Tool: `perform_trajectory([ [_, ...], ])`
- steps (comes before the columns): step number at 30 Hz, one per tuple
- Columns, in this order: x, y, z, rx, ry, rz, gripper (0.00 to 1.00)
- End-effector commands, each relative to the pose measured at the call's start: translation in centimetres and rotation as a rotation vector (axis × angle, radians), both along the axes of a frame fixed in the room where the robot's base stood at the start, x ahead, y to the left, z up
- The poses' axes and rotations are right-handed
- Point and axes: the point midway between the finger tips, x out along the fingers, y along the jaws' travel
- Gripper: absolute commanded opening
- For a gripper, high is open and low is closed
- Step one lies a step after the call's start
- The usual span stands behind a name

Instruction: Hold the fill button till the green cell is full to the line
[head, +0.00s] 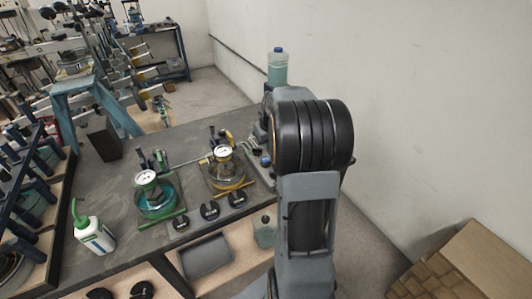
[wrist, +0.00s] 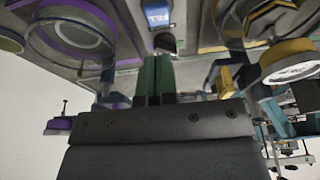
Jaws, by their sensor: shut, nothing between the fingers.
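The green cell (head: 157,197) is a round clear vessel on a green-edged base at the left of the bench, with teal liquid in it and a white dial on top. Its fill line is too small to make out. In the wrist view my gripper (wrist: 158,58) is shut and empty, its green fingers together. Just beyond the fingertips is a dark round knob (wrist: 165,42) beside a blue FILL label (wrist: 157,14); I cannot tell if they touch. My gripper is hidden behind my arm in the head view.
A yellow cell (head: 228,178) stands right of the green one, with several black knobs in front of them. The wrist view shows a purple cell (wrist: 75,35) at left and a white dial (wrist: 288,68) at right.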

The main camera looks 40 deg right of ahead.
Motion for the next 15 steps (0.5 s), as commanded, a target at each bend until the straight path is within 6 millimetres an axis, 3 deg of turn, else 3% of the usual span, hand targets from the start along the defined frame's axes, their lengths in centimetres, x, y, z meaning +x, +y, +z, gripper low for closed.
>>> perform_trajectory([
  [6,0.5,0.0,-3.3,0.002,0.003,-0.002,0.0],
  [15,0.5,-0.1,-5.4,-0.003,0.0,-0.002,0.0],
])
